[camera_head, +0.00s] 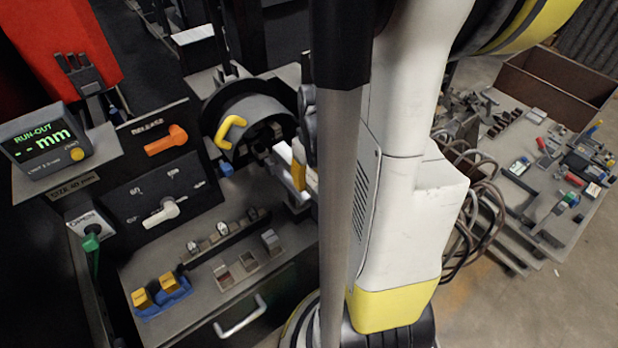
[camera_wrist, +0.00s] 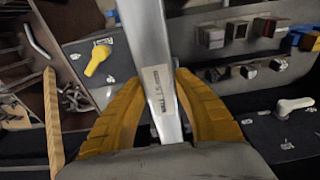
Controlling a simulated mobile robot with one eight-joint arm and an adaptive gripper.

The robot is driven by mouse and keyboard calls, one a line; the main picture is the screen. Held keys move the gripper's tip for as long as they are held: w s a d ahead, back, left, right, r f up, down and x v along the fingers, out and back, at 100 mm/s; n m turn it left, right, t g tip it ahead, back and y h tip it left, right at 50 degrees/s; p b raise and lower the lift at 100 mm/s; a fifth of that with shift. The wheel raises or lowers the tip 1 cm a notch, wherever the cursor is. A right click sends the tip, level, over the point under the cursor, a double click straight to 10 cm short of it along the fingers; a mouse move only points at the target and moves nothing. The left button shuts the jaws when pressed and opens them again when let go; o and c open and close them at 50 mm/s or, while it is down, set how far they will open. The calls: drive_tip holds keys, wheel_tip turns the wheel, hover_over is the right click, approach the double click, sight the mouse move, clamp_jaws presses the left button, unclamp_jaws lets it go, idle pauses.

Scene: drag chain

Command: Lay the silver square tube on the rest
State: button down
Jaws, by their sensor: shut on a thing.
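The silver square tube (camera_wrist: 152,50) runs lengthwise up the middle of the wrist view, with a small printed label on its near part. My gripper (camera_wrist: 157,88) is shut on it, one yellow finger on each side. In the head view the tube (camera_head: 284,168) shows as a short bright piece beside my gripper (camera_head: 299,172), in front of the round chuck; my arm hides the rest of its length. The tube's far end is cut off in the wrist view. I cannot tell for sure which fixture is the rest; a blue block with yellow pads (camera_head: 162,294) stands at the bench's front left.
The chuck (camera_head: 250,125) with a yellow handle is close behind my gripper. A control panel (camera_head: 155,190) with an orange release lever stands left. Small square blocks (camera_head: 222,229) line the bench. A cluttered table (camera_head: 530,165) is at right.

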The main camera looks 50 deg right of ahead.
drive_tip(key=shift+w+d+f+b, duration=0.35)
drive_tip(key=shift+w+f+b, duration=0.15)
drive_tip(key=shift+w, duration=0.95)
drive_tip(key=shift+w+d+f+b, duration=0.35)
drive_tip(key=shift+w+b, duration=0.3)
drive_tip(key=shift+w, duration=0.75)
drive_tip(key=shift+w+d+f+b, duration=0.35)
drive_tip(key=shift+w+f+b, duration=0.15)
drive_tip(key=shift+w, duration=0.95)
drive_tip(key=shift+w+f, duration=0.1)
drive_tip(key=shift+f+b, duration=0.25)
drive_tip(key=shift+b, duration=0.2)
drive_tip(key=c, duration=1)
unclamp_jaws()
drive_tip(key=r, duration=0.4)
drive_tip(key=s+r, duration=0.1)
drive_tip(key=r, duration=0.7)
drive_tip(key=shift+s+a, duration=0.2)
drive_tip(key=shift+s, duration=0.05)
